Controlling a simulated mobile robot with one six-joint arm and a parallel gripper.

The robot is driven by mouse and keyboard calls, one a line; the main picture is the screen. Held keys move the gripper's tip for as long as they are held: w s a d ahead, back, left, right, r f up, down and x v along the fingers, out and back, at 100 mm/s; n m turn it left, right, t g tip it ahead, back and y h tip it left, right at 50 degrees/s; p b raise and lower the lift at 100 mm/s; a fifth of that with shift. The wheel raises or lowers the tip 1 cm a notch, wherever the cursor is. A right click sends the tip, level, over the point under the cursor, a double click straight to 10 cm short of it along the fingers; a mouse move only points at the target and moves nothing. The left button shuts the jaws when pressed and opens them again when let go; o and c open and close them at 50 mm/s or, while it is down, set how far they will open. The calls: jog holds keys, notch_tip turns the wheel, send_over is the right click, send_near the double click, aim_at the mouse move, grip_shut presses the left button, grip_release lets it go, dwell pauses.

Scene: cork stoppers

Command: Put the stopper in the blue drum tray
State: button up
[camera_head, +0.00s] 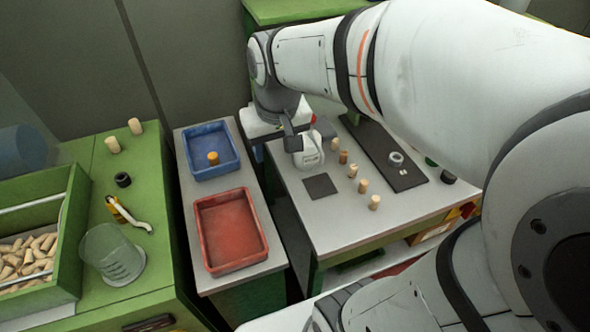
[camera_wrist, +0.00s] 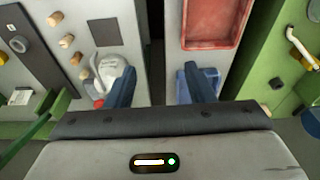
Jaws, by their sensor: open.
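An orange-brown stopper (camera_head: 213,158) stands in the blue drum tray (camera_head: 226,140), near its middle, in the head view. In the wrist view the blue tray (camera_wrist: 181,85) shows only partly, behind one finger, and that stopper is not seen there. My gripper (camera_head: 275,148) is right of the blue tray, over the gap and the near edge of the right-hand table. In the wrist view my gripper (camera_wrist: 160,72) is open, with nothing between its two fingers.
Several stoppers (camera_head: 353,171) stand in a row on the right-hand table (camera_head: 330,225). A white bottle (camera_head: 307,154) stands close beside my gripper. A red tray (camera_head: 230,230) sits in front of the blue one. The green bench (camera_head: 160,225) holds a beaker and a cork bin.

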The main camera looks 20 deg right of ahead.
jog(key=s+d+f, duration=0.2)
jog(key=s, duration=0.6)
jog(key=shift+m+t, duration=0.3)
jog(key=shift+s, duration=0.1)
dwell(0.6)
